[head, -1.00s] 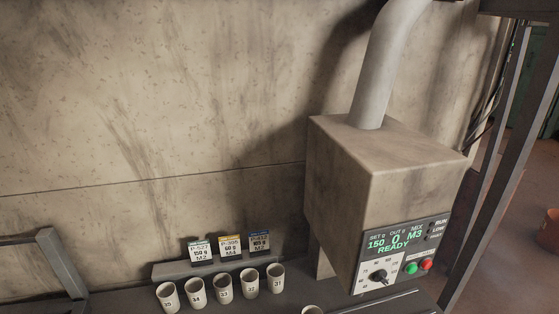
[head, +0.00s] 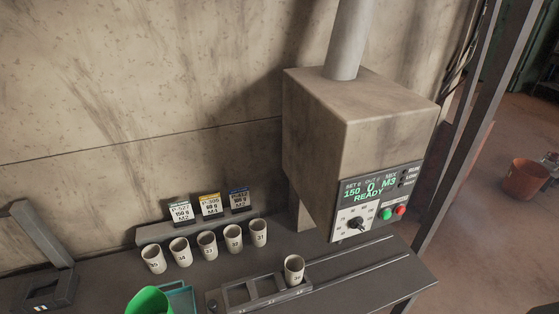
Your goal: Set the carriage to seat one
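The carriage (head: 262,302) is a dark frame with several square seats in a row, in the lower middle of the head view. It sits at the left end of two pale rails (head: 352,262) that run to the right below the dispenser (head: 358,125). A white numbered cup (head: 294,271) stands upright in its rightmost seat. The seats to the left look empty. Any seat numbers on the carriage are too small to read. The dispenser's panel (head: 379,190) reads set 150 g, out 0, mix M3, READY. Neither of my grippers is in view.
Several numbered white cups (head: 207,244) stand in a row behind the carriage, below three label cards (head: 211,206) on a ledge. A green container (head: 148,301) and a teal tray (head: 181,296) are at the lower left. The bench right of the carriage is clear.

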